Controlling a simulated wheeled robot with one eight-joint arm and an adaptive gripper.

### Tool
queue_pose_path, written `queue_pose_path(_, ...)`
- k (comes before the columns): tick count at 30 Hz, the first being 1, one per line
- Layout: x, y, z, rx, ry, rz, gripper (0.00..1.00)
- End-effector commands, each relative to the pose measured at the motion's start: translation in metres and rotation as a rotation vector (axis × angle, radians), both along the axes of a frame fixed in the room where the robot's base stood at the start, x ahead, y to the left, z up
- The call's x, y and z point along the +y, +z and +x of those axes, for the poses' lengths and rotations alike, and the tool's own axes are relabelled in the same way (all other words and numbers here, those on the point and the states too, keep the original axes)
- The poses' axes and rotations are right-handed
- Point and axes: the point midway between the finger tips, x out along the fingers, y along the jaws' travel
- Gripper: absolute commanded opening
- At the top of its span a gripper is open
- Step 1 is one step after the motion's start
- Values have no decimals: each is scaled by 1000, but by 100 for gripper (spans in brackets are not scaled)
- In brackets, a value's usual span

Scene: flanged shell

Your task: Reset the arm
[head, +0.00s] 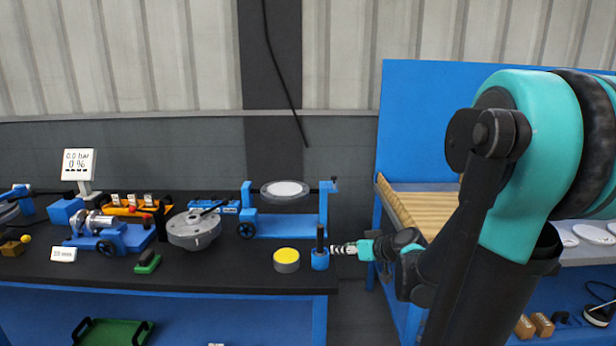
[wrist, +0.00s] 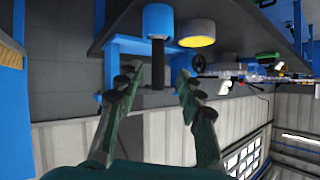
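My gripper (head: 342,249) is at the right end of the dark workbench, beside a blue cylinder with an upright black rod (head: 320,258). In the wrist view, which looks upside down, my gripper (wrist: 157,82) is open, with its two dark green fingers spread wide. The black rod (wrist: 158,62) and its blue base (wrist: 158,22) appear in line with the gap between the fingers, touching neither. How far the rod lies beyond the fingertips is hard to tell. My arm is bent at the right of the head view.
A yellow-topped round can (head: 286,261) stands left of the blue cylinder. Behind it is a blue frame holding a round flanged disc (head: 285,190). A grey round housing (head: 194,229) sits further left. A blue-backed bench with wooden slats (head: 430,209) stands right, across a narrow gap.

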Motion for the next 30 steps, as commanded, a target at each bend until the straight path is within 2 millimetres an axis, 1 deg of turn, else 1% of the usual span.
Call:
queue_pose_path(1,4,-15,-22,77,-2,-26,38)
queue_pose_path(2,3,-25,-35,130,-12,-44,38)
queue_pose_path(3,1,-39,-53,201,-31,-72,38)
queue_pose_path(4,-3,-48,-66,253,-50,-94,38)
queue_pose_path(6,-14,-69,-95,363,-110,-147,38)
queue_pose_path(9,-35,-91,-131,486,-213,-222,38)
queue_pose_path(12,-56,-105,-157,563,-313,-284,38)
queue_pose_path(15,-72,-111,-173,603,-386,-322,38)
queue_pose_path(18,-79,-113,-180,620,-424,-339,38)
queue_pose_path(30,-81,-113,-180,622,-431,-342,38)
